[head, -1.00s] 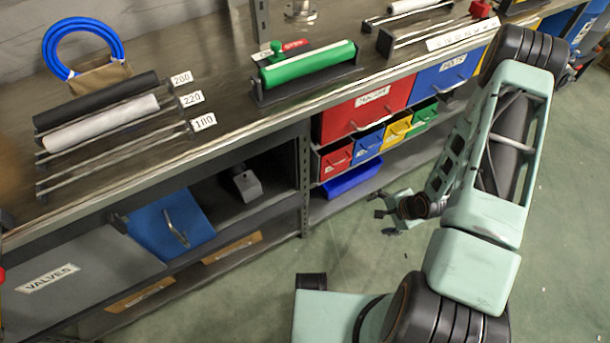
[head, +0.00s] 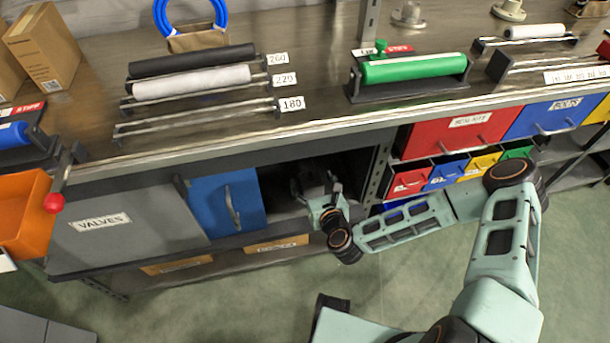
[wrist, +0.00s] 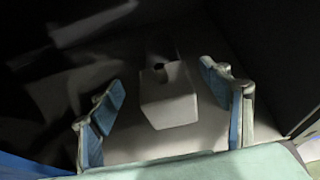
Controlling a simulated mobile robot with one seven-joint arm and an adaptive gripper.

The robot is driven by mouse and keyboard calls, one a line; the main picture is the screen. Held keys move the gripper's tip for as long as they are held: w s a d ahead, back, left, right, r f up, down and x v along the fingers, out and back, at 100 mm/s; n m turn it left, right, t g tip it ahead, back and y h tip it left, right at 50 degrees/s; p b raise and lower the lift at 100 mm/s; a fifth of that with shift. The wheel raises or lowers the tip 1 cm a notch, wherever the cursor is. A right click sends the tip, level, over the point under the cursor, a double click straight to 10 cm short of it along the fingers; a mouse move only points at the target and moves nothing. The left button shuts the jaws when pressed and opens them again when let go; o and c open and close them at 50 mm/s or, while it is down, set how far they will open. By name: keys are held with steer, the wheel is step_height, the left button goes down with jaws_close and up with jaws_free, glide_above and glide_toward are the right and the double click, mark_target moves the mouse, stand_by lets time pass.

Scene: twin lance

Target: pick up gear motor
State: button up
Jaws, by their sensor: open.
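A light grey blocky part, apparently the gear motor (wrist: 170,103), sits on the floor of a dark open cabinet bay. In the wrist view it lies between my two blue-padded fingers, with clear gaps on both sides. A dark recess shows on its upper part. My gripper (wrist: 163,80) is open and empty, reaching around the part without touching it. In the head view my gripper (head: 318,187) is inside the bay mouth, and my wrist hides most of the part there.
A blue cabinet door (head: 226,203) stands left of the bay, beside the grey VALVES panel (head: 120,225). A metal upright (head: 378,175) and coloured drawers (head: 465,132) are to the right. The workbench top (head: 310,85) overhangs the bay.

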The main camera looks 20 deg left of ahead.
mark_target(307, 168)
steer(key=b+x, duration=0.1)
steer(key=x, duration=0.7)
steer(key=shift+b, duration=0.3)
steer(key=shift+d, duration=0.1)
jaws_close()
steer(key=shift+w+r, duration=0.1)
steer(key=shift+r, duration=0.05)
